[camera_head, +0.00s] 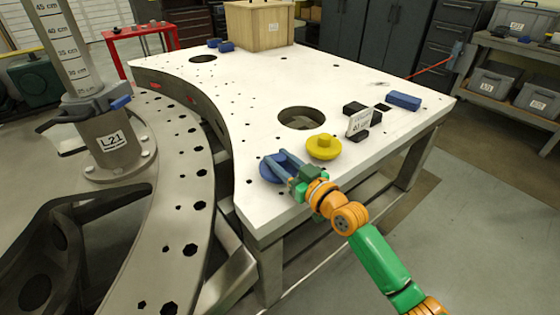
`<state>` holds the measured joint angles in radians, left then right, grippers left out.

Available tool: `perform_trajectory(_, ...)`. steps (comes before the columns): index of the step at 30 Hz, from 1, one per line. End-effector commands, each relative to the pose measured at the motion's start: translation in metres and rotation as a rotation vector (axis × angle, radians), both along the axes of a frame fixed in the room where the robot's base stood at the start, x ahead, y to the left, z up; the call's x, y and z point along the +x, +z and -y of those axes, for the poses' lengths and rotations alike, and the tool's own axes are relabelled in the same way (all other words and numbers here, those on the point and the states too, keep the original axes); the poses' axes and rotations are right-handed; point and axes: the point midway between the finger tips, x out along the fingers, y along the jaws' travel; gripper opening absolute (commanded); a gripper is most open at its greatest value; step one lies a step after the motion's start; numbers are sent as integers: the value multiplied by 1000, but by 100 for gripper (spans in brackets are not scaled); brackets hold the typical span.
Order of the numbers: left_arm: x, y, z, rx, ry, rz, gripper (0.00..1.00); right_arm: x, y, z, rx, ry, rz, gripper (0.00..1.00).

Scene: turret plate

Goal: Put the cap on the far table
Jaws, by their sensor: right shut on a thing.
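A round blue cap (267,172) is at the front left edge of the white plate table (345,85). My right gripper (280,160) reaches in from the lower right and is shut on the blue cap. The fingers hide part of it, and I cannot tell whether it touches the table top. A yellow cap (323,148) with a raised knob lies just right of my right gripper, beside a round hole (300,118). A small red table (141,29) stands at the far left. My left gripper is not in view.
A wooden crate (258,25) is at the back. A curved metal ring (185,190) with a scaled post (68,50) fills the left. Open floor lies right.

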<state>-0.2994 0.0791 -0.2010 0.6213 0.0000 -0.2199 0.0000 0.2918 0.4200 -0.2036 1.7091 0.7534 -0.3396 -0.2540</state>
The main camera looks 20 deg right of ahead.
Motion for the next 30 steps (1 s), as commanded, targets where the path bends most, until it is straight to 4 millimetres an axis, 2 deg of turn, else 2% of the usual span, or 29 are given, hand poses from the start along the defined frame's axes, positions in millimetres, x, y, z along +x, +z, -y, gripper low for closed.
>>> perform_trajectory(6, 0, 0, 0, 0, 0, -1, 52, 0, 0, 0, -1, 0, 1, 0)
perform_trajectory(7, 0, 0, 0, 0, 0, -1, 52, 0, -1, 0, -1, 1, -1, 49)
perform_trajectory(9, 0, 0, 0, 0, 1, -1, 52, 0, -1, 0, -1, 1, -1, 68)
perform_trajectory(10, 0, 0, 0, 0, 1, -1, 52, 0, -1, -1, -1, 1, -1, 73)
perform_trajectory(20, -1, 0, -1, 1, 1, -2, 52, -3, -1, 1, 0, 1, -1, 73)
perform_trajectory(23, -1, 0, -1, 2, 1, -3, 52, -16, -2, 6, -2, 1, -2, 73)
perform_trajectory(30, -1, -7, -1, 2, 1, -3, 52, -71, -4, 25, -4, 1, -5, 73)
